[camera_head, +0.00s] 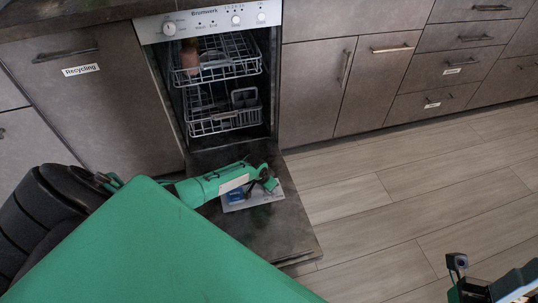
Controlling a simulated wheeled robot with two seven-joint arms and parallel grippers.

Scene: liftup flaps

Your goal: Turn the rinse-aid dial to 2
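The dishwasher door (270,232) is folded down, and a pale dispenser panel (264,196) lies on its inner face. A small blue part (236,194) sits at the panel's left. I cannot make out the rinse-aid dial or its setting; my green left arm covers part of the panel. My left gripper (267,181) is over the panel's upper edge; I cannot tell if it touches, or whether its fingers are apart. My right gripper (458,266) is at the lower right, over the floor, away from the dishwasher; its finger opening is unclear.
The open dishwasher (222,85) holds an upper rack (222,60) and a lower rack (225,118), both inside. A cabinet marked Recycling (95,110) is at the left, drawers (455,70) at the right. The wooden floor (400,200) right of the door is clear.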

